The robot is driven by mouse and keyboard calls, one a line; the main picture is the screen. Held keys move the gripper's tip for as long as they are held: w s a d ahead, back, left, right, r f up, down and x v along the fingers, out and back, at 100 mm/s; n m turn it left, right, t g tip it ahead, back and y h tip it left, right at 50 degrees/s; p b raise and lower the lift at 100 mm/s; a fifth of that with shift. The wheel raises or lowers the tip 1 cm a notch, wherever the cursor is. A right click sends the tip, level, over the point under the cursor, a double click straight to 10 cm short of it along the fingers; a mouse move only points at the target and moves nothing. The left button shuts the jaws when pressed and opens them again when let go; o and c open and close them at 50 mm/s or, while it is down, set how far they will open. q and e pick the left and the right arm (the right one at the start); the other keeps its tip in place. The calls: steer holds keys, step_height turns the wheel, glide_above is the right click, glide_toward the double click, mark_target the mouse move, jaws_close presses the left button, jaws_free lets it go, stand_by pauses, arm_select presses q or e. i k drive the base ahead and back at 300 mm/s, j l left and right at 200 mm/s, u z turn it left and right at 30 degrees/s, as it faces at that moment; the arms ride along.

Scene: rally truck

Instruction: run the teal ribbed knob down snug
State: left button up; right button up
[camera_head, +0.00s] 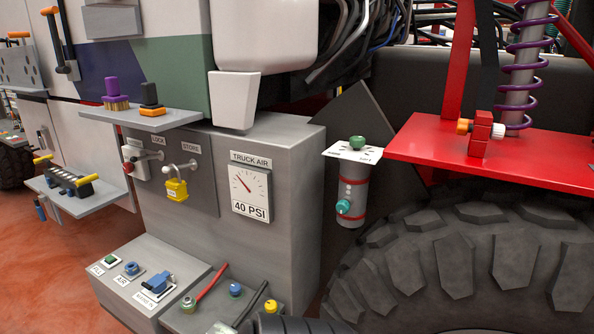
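A teal knob (343,206) sticks out from the lower front of a grey cylinder (355,188) with red bands. The cylinder hangs beside the grey cabinet, under a white labelled plate (352,153). A darker green knob (357,142) sits on top of that plate. The teal knob is small in this view, so its ribs and how tightly it sits cannot be made out. Neither of my grippers is in view, and nothing is seen touching the knob.
A large tyre (470,255) and a red shelf (510,155) with a red and orange fitting (480,130) lie right of the cylinder. The cabinet (290,150) with its gauge (249,192) stands to its left. Control boxes (150,280) sit low in front.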

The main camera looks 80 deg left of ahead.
mark_target(343, 207)
steer(key=u, duration=2.35)
